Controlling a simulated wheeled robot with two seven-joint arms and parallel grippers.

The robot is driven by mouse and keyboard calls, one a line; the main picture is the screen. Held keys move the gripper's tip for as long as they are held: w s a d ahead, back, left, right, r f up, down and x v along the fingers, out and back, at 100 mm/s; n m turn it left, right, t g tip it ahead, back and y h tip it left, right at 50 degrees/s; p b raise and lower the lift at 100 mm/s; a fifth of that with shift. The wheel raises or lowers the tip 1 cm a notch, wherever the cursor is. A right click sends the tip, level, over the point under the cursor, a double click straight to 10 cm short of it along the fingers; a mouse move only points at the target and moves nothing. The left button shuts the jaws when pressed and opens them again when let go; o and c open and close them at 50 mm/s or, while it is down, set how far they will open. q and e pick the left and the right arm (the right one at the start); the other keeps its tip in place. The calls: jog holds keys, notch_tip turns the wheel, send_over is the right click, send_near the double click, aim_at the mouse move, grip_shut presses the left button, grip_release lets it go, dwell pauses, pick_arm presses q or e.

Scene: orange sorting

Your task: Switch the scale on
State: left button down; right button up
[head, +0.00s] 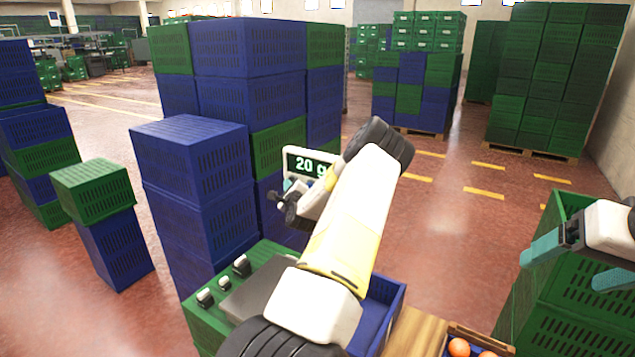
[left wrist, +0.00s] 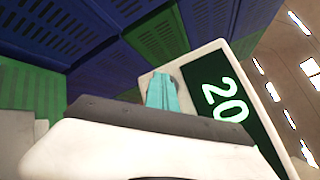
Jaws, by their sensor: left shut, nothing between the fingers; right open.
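The scale's display (head: 304,163) is lit and reads "20 g" in white on dark green. It sits in a pale frame, and its right edge is partly hidden behind my left arm. My left gripper (head: 288,185) is shut and empty at the display's lower left. In the left wrist view, the display (left wrist: 222,105) shows "20", turned sideways. The teal fingertips (left wrist: 160,92) are in front of the pale frame beside the screen; I cannot tell whether they touch it. My right gripper (head: 561,270) is open and empty at the right, over green crates.
Below my left arm, a green crate (head: 205,330) bears a dark plate and several small dark-and-white pieces (head: 223,283). A blue crate (head: 390,310) and a wooden board (head: 415,333) are to the right, with oranges (head: 459,347) nearby. Tall blue crate stacks (head: 250,55) stand behind.

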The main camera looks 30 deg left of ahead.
pick_arm(q)
jog(key=shift+s, duration=0.9)
jog(key=shift+s+a, duration=0.15)
jog(key=shift+s, duration=1.15)
jog(key=shift+s+a, duration=0.1)
jog(key=shift+s, duration=1.15)
